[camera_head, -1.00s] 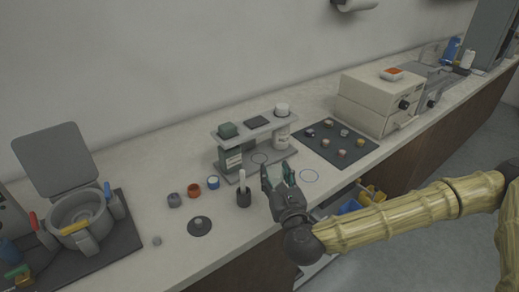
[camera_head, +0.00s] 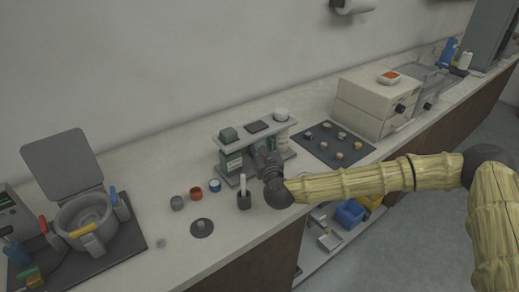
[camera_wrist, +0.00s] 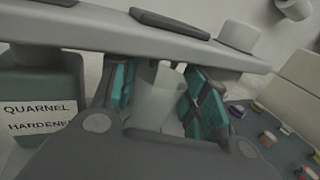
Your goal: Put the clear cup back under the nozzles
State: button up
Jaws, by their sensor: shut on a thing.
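The clear cup (camera_wrist: 155,104) stands about upright between the teal fingers of my gripper (camera_wrist: 161,92) in the wrist view. My gripper is shut on it. In the head view my gripper (camera_head: 262,158) reaches under the grey top plate (camera_head: 245,130) of the dispenser stand, between its two bottles, and the cup is hidden there. A pale piece, perhaps a nozzle, shows at the cup's mouth in the wrist view; I cannot tell whether they touch. The cup's bottom is hidden by my gripper.
The dark hardener bottle (camera_wrist: 40,100) is close on the left. A black holder with a white stick (camera_head: 244,198) stands in front of the stand. A dark mat with several small samples (camera_head: 340,140) lies to the right. The mounting press (camera_head: 85,215) is at the left.

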jog(key=shift+w+a, duration=0.15)
jog(key=shift+w, duration=0.45)
jog(key=shift+s+f+p, duration=0.1)
jog(key=shift+f+p, duration=0.65)
jog(key=shift+f, duration=1.05)
jog(key=shift+f, duration=0.15)
jog(key=o, duration=1)
jog(key=shift+r, duration=0.2)
jog(key=shift+s+f, duration=0.1)
jog(key=shift+s, duration=0.15)
jog(key=b+v, duration=0.2)
jog(key=v, duration=0.9)
jog(key=shift+s+b, duration=0.25)
jog(key=shift+b, duration=0.15)
